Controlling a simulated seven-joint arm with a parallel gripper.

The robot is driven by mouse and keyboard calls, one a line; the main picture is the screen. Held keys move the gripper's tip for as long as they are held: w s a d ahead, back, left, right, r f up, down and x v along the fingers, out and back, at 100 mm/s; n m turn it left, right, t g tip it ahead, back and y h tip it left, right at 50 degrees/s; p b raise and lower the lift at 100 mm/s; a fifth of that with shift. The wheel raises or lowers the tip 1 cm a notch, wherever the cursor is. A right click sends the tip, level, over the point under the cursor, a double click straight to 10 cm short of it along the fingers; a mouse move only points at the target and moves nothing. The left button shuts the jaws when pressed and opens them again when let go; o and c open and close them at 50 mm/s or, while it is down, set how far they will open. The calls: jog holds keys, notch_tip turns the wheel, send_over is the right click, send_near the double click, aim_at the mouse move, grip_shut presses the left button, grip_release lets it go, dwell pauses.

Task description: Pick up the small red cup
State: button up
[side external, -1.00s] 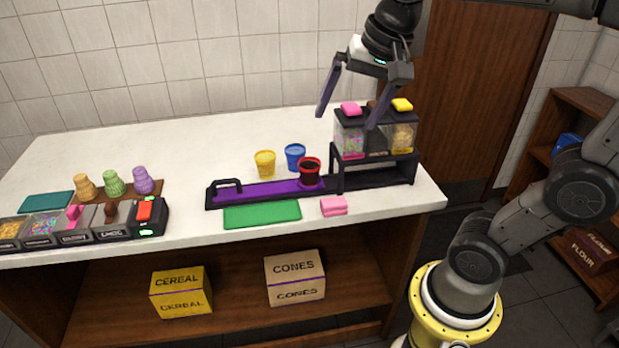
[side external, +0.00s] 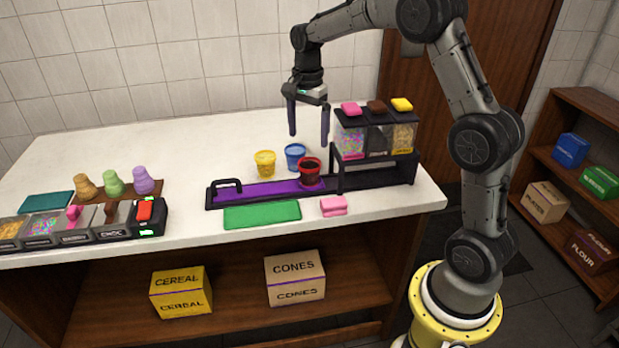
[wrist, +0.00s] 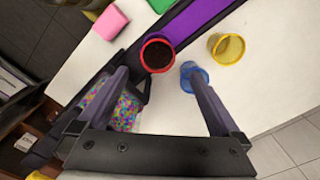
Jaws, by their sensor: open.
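The small red cup (side external: 309,173) stands upright at the right end of the purple tray, beside the black topping stand. It has dark contents, which show in the wrist view (wrist: 157,55). My gripper (side external: 308,140) is open and empty, pointing down above the counter behind the cups. In the wrist view the gripper (wrist: 160,85) has its fingers wide apart, with the red cup beyond and between the fingertips. Nothing touches the red cup except the tray.
A blue cup (side external: 295,157) and a yellow cup (side external: 265,164) stand close behind the tray (side external: 250,191). The topping stand (side external: 377,178) with several dispensers is right of the red cup. A pink block (side external: 333,206) and green mat (side external: 262,214) lie in front.

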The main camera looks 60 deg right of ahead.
aim_at(309, 165)
jog(key=f, duration=1)
jog(key=shift+s+f, duration=0.15)
jog(key=shift+s, duration=0.05)
grip_shut()
jog(key=shift+r, duration=0.2)
